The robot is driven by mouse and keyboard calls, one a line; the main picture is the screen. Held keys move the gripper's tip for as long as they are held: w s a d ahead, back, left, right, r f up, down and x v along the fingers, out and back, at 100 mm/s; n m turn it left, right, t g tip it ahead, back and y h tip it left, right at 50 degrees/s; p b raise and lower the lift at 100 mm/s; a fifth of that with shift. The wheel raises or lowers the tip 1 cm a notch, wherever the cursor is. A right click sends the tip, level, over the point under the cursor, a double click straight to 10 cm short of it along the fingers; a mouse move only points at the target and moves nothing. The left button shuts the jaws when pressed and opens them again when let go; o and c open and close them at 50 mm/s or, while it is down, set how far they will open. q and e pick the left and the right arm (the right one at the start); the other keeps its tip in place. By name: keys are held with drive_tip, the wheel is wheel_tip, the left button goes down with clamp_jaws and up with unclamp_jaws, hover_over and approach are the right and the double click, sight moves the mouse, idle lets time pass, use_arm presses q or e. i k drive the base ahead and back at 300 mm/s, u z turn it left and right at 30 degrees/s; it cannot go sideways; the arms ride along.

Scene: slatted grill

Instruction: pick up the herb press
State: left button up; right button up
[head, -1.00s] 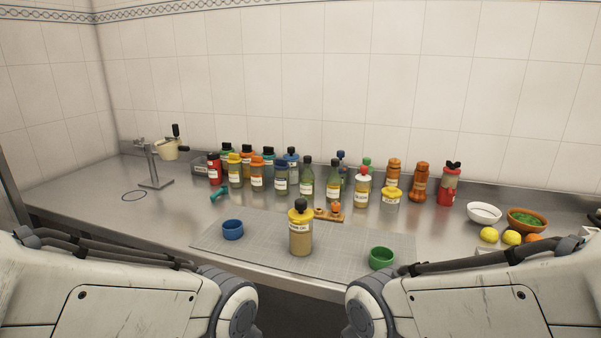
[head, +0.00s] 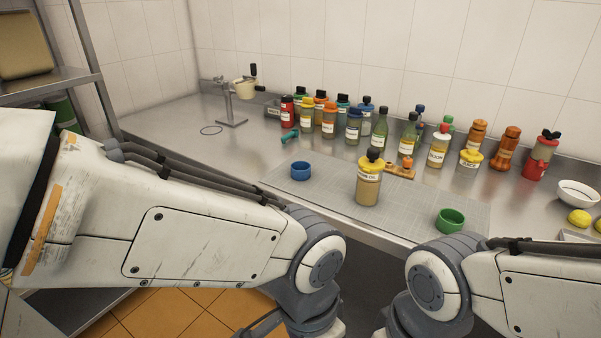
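No object is plainly marked as the herb press, and I cannot tell for sure which one it is. A metal stand (head: 230,108) at the back left of the counter carries a cream cup (head: 243,88) with a black upright handle (head: 253,71). A small teal tool (head: 289,135) lies on the counter in front of the left bottles. Both stand apart from my arms. My arms cross the lower part of the head view, in front of the counter. Both grippers are out of the picture, so their fingers are hidden.
A grey mat (head: 330,199) holds a blue cup (head: 301,170), a yellow-capped bottle (head: 368,182) and a green cup (head: 450,221). Several bottles and a red shaker (head: 540,157) line the wall. A metal shelf (head: 50,80) stands at the left. The counter's left part is mostly clear.

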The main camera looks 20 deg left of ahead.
sight(369, 175)
drive_tip(key=z, duration=1.75)
drive_tip(key=i, duration=1.1)
drive_tip(key=u, duration=2.35)
